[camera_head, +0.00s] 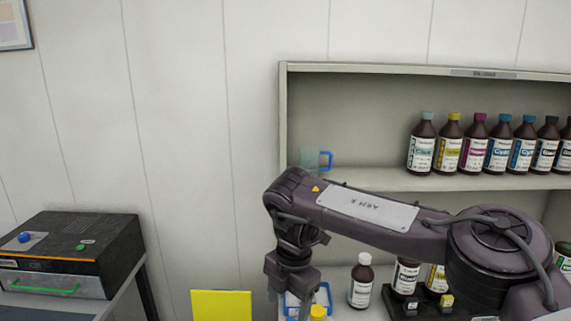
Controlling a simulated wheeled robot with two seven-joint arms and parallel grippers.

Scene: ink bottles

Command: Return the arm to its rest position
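My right arm comes in from the right and reaches across the front of the shelf, bent downward at its left end. My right gripper (291,284) points down at the lower shelf level, in front of a clear container with blue edges. I cannot make out its fingers, so whether it is open or shut does not show. I see nothing clearly held in it. My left arm and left gripper are not in view. Brown ink bottles (448,146) with coloured caps stand upright in a row on the upper shelf. A white-capped brown bottle (361,282) stands below, right of the gripper.
The grey shelf unit (283,120) stands against the wall. A clear jug with a blue handle (311,158) sits on its upper shelf, close above my arm. More bottles stand low behind the arm. A yellow panel (221,305) and a black machine (75,250) are at left.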

